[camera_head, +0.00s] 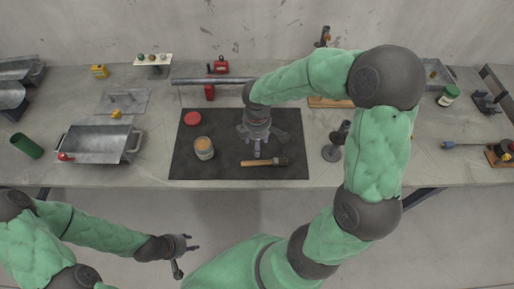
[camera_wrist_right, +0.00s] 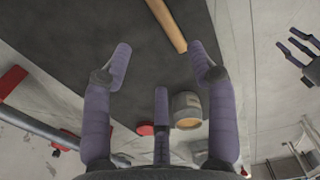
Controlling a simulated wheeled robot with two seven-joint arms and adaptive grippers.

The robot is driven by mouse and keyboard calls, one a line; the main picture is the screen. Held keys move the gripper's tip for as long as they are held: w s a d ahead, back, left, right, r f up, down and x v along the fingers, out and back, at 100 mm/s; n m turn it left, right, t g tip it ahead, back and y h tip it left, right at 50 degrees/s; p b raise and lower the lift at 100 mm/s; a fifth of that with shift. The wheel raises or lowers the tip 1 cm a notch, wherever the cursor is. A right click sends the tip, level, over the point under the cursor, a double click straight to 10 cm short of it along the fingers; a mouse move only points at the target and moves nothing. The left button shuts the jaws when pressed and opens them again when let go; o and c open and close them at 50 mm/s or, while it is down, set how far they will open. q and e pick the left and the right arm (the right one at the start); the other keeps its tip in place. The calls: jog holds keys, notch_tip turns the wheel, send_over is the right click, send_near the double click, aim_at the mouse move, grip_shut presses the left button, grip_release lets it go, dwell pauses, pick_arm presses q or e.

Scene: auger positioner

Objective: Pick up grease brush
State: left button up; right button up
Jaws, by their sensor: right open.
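The grease brush, with a wooden handle (camera_head: 258,163) and a dark head, lies on the dark mat (camera_head: 225,171) near its front edge. In the right wrist view only part of the wooden handle (camera_wrist_right: 167,24) shows, beyond the fingertips. My right gripper (camera_head: 257,146) is over the mat, just behind the brush, open and empty with its fingers spread (camera_wrist_right: 160,65). It is not touching the brush. My left gripper (camera_head: 188,254) is in front of the table, with its fingers apart and empty; it also shows in the right wrist view (camera_wrist_right: 303,47).
An open jar (camera_head: 204,149) stands left of the brush, with a red lid (camera_head: 192,118) behind it. A metal tray (camera_head: 100,144) is farther left. A dark stand (camera_head: 332,150) is right of the mat.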

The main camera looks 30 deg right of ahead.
jog(key=b, duration=0.2)
send_over(257, 161)
jog(key=f, duration=0.5)
jog(key=shift+w+d+f, duration=0.2)
jog(key=shift+w, duration=0.15)
jog(key=f, duration=0.1)
jog(key=f+b, duration=0.1)
jog(key=f, duration=0.3)
jog(key=shift+s+a+b, duration=0.1)
jog(key=shift+s+b, duration=0.2)
grip_shut()
